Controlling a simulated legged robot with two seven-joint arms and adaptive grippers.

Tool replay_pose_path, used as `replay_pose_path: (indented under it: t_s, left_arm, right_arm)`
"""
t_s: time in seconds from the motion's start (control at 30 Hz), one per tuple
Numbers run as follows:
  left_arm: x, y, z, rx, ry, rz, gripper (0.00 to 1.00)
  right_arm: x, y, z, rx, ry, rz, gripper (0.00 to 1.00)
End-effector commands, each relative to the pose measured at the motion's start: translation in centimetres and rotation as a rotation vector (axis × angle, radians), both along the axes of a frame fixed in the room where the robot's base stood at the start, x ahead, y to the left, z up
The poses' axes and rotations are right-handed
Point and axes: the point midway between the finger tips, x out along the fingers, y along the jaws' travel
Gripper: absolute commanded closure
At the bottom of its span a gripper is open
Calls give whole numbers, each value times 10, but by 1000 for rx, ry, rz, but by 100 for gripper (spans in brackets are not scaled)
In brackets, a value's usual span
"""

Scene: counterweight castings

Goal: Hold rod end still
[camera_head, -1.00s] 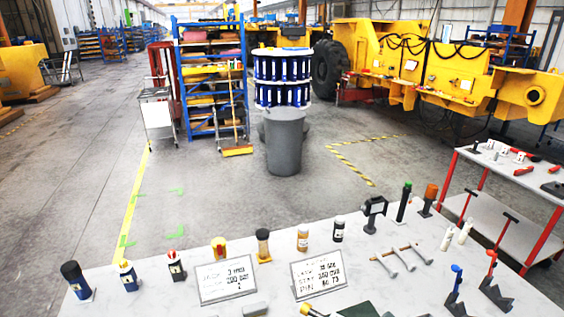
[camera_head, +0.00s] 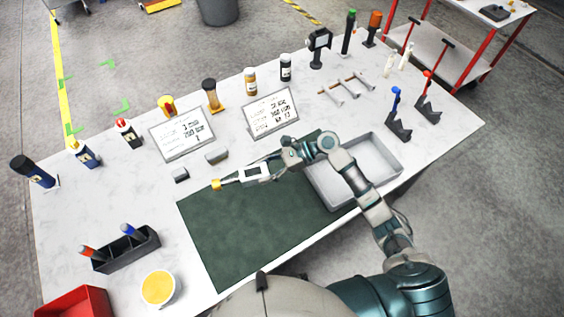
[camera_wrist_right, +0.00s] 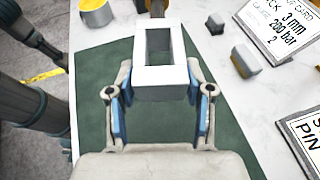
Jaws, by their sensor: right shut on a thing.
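The rod end is a white block with a rectangular slot (camera_wrist_right: 163,84), in the middle of the wrist view; a brown rod shows beyond it. In the head view it is a small pale piece (camera_head: 257,172), with a thin rod running left to a yellow tip (camera_head: 216,184). My right gripper (camera_wrist_right: 160,98) is shut on the block, with a blue-padded finger at each side. In the head view the right gripper (camera_head: 268,169) is over the dark green mat (camera_head: 245,225). It looks above the mat; the exact height is unclear. My left gripper is not in view.
A grey metal tray (camera_head: 386,181) stands right of the mat. Two small grey blocks (camera_head: 217,156) (camera_head: 181,175) and white cards (camera_head: 182,140) lie behind it. A black holder (camera_head: 125,252), yellow-filled cup (camera_head: 158,288) and red bin (camera_head: 77,305) stand left. Bottles line the back edge.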

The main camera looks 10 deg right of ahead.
Motion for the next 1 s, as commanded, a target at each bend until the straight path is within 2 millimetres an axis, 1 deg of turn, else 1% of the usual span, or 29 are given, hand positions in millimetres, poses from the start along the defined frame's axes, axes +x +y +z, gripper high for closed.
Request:
replay_pose_path:
  t_s: [0.03, 0.1, 0.2, 0.43, 0.47, 0.5, 0.83, 1.0]
  left_arm:
    - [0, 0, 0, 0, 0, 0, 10]
    - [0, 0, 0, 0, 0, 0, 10]
    - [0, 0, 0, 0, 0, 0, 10]
    - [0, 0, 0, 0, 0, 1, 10]
    - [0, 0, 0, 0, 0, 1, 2]
    - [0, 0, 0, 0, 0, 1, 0]
    - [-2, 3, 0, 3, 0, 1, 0]
    - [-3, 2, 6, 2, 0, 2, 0]
  right_arm:
    - [0, 5, 1, 2, -3, 23, 100]
    - [-1, 10, 0, 3, -2, 45, 100]
    - [-1, 13, 0, 2, -3, 61, 100]
    - [-1, 13, 0, 2, -3, 61, 100]
    - [-2, 12, -2, -1, -1, 61, 100]
    - [-2, 12, -2, -1, -1, 60, 100]
    - [-1, 12, -1, 1, -2, 59, 100]
    - [-1, 12, 0, 2, -2, 59, 100]
